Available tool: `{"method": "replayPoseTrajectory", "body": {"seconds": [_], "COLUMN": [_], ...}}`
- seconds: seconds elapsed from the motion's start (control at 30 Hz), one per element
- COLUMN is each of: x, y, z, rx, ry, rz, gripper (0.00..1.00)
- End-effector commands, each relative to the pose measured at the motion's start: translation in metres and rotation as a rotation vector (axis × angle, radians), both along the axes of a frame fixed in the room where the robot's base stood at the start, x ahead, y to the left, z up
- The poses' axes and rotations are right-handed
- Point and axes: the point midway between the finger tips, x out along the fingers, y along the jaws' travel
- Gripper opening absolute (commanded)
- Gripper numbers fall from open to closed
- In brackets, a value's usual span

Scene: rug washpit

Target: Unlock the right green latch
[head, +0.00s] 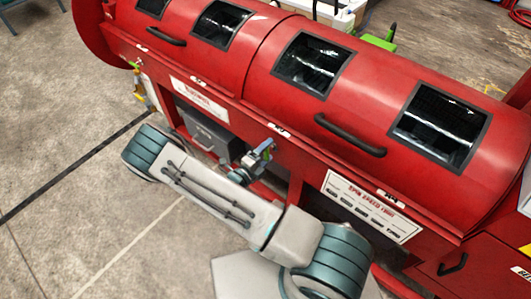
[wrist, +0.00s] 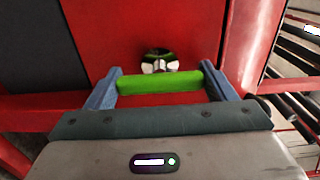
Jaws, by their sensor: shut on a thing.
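The right green latch shows in the wrist view as a green bar (wrist: 160,84) lying between the two blue fingers of my gripper (wrist: 148,72). My gripper is shut on this bar. Just beyond it a dark and white fitting (wrist: 158,62) sits against the red panel. In the head view my gripper (head: 262,157) is at the front of the red machine (head: 250,95), below its lower rim. Only a little green shows there, and the fingers hide most of the latch. Another green latch (head: 137,65) is at the machine's left end.
The red drum cover has dark windows and black handles (head: 350,135). White signs (head: 372,205) hang on the front beside my arm. A grey box (head: 207,132) sits under the machine. The concrete floor (head: 70,150) at left is clear.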

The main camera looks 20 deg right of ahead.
Motion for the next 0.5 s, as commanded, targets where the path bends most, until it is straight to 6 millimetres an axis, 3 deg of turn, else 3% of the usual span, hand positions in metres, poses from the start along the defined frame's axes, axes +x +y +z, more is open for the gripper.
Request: {"method": "replayPoseTrajectory", "body": {"seconds": [0.13,0.17,0.2,0.5], "x": [-0.0022,-0.0022,-0.0021,-0.0011], "y": [-0.0019,-0.0019,-0.0017,0.0014], "z": [-0.0015,-0.0015,-0.0015,-0.0006], "rx": [-0.001,-0.001,-0.001,0.0], "ry": [0.007,0.007,0.007,0.002], "rz": [-0.005,-0.005,-0.004,0.001], "gripper": [0.55,0.86,0.97,0.99]}}
